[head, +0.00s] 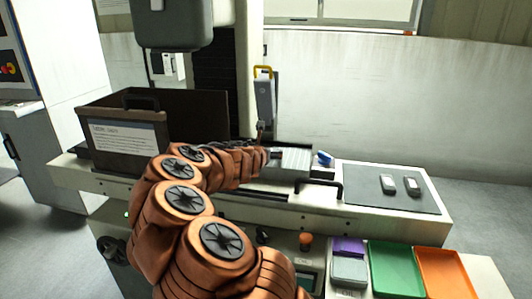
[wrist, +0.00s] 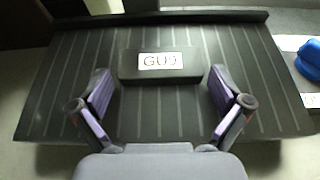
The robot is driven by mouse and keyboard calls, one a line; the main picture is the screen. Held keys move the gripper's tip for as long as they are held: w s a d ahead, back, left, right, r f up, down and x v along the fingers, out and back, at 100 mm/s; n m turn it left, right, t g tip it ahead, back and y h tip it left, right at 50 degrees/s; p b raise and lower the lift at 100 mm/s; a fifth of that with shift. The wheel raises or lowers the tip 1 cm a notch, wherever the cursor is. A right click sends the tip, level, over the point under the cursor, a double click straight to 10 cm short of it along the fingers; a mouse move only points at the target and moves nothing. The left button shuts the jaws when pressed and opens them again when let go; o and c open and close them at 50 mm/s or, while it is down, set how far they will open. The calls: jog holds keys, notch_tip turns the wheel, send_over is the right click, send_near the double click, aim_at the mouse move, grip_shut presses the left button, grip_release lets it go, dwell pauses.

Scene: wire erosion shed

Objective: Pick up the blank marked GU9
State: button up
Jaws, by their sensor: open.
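The blank marked GU9 (wrist: 128,67) is a dark block with a white label reading GU9, lying on a dark grooved plate (wrist: 60,100) in the wrist view. My gripper (wrist: 160,93) is open and empty, its purple-padded fingers to the left and right of the blank's near end, with a gap on each side. I cannot tell the height of the fingertips over the plate. In the head view the plate (head: 292,158) shows at the end of my arm; the blank there is hidden or too small to make out.
A blue object (head: 325,159) sits right of the plate, also in the wrist view (wrist: 309,60). A grey mat (head: 365,198) holds two small blocks. Green (head: 393,270) and orange (head: 445,272) trays stand in front. A dark open box (head: 190,112) stands left, a yellow-handled unit (head: 264,98) behind.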

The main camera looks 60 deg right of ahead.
jog(key=c, duration=1.3)
jog(key=shift+c, duration=0.5)
jog(key=shift+r, duration=0.15)
